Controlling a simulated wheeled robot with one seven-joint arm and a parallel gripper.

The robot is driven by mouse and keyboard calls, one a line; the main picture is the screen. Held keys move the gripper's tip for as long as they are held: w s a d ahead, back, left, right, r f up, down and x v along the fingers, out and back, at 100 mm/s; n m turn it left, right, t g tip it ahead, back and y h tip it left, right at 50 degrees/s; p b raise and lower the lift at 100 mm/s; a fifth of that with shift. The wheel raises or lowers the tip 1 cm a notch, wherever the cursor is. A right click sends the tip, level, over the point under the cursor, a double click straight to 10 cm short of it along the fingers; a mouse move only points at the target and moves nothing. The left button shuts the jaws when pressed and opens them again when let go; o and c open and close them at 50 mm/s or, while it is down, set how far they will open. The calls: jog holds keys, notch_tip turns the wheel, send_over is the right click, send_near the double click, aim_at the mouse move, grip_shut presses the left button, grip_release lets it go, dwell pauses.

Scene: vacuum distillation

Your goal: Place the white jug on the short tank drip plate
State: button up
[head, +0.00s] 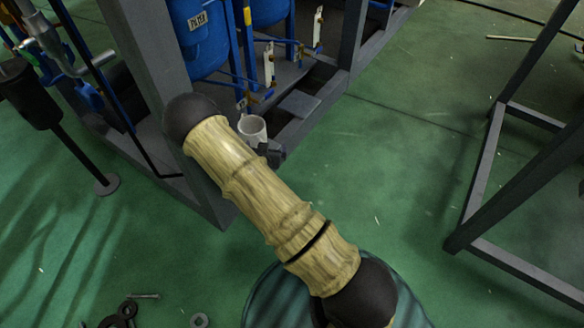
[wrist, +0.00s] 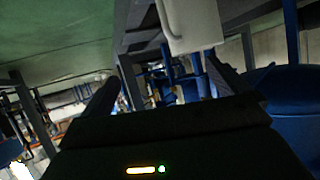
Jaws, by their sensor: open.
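The white jug (head: 252,130) shows in the head view beside the lower frame of the blue tanks, with its open mouth up. My gripper (head: 272,152) is just in front of it, partly hidden by my arm. In the wrist view the jug (wrist: 194,28) and its handle show at the top, close to the right finger. My gripper (wrist: 162,72) is open, its fingers spread apart. A flat grey plate (head: 300,103) lies right of the jug, below a tank valve. I cannot tell which tank it belongs to. What is under the jug is hidden.
Blue tanks (head: 202,35) stand inside a grey metal frame (head: 165,75) behind the jug. A black stand (head: 70,145) is at the left. Another grey frame (head: 485,170) is at the right. The green floor between is mostly clear, with a few loose metal parts at the bottom left.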

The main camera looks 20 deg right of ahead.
jog(key=s+r+n+g+y, duration=0.2)
jog(key=s+r+g, duration=0.2)
jog(key=s+r, duration=0.7)
jog(key=s+r+n+g+y, duration=0.3)
jog(key=s+r+g, duration=0.2)
jog(key=s+r, duration=0.6)
jog(key=s, duration=0.4)
jog(key=shift+s, duration=0.25)
jog(key=shift+r, duration=0.1)
jog(key=w+p+v, duration=0.1)
jog(key=p+v, duration=0.6)
jog(key=p, duration=0.1)
jog(key=w+p+v, duration=0.2)
jog(key=p+v, duration=0.6)
jog(key=shift+w+r, duration=0.25)
jog(key=shift+r, duration=0.45)
